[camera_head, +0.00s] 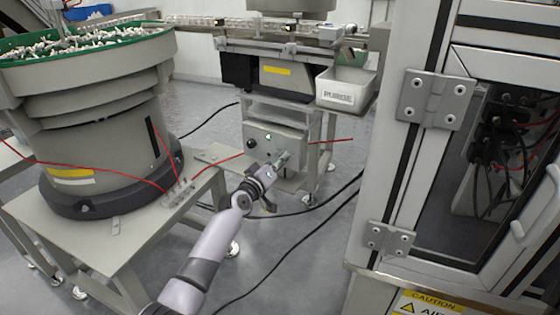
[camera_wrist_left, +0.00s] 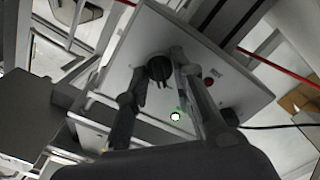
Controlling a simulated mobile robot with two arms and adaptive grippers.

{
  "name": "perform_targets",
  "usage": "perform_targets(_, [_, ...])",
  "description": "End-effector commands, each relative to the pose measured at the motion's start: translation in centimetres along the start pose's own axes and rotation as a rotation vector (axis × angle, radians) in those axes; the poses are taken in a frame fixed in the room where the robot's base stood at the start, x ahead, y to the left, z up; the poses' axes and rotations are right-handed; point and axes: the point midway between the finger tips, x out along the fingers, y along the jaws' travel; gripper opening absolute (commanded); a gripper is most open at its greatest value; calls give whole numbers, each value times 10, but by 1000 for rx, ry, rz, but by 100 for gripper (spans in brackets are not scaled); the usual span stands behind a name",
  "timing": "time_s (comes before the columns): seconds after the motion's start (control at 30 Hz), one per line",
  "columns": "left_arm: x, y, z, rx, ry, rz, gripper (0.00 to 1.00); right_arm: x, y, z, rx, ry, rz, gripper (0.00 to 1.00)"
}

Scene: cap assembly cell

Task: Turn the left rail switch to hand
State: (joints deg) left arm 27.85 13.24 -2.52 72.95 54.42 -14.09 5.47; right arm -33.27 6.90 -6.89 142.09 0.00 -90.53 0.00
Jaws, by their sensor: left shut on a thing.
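A grey control box (camera_head: 262,133) stands under the feeder rail in the head view. Its panel (camera_wrist_left: 128,58) fills the middle of the left wrist view. A black rotary switch (camera_wrist_left: 159,69) on the panel sits between the fingertips of my left gripper (camera_wrist_left: 158,66), which is shut on it. In the head view my left gripper (camera_head: 281,160) reaches the panel and hides the switch. Which way the switch points, and any label on it, cannot be read. My right gripper is in neither view.
The panel also has a lit green lamp (camera_wrist_left: 175,117), a red button (camera_wrist_left: 208,82) and another black knob (camera_wrist_left: 228,115). A bowl feeder (camera_head: 100,125) stands at left, a PURGE bin (camera_head: 345,92) above right, and a cabinet (camera_head: 425,160) at right. Cables cross the floor.

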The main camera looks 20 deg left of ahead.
Motion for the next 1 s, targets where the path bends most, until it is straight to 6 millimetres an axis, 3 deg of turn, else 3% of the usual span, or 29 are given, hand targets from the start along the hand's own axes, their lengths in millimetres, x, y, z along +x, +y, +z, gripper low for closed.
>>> perform_targets(0.03, [0,-1,1,-1,-1,-2,0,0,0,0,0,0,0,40])
perform_targets(0.07, [0,-1,1,-1,-1,-2,25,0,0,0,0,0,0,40])
perform_targets(0.33, [0,0,0,1,0,-1,42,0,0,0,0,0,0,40])
perform_targets(0.73, [-6,-1,1,-1,-1,0,42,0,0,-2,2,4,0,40])
perform_targets(1.0, [-52,-1,1,2,-1,-2,42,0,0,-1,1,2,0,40])
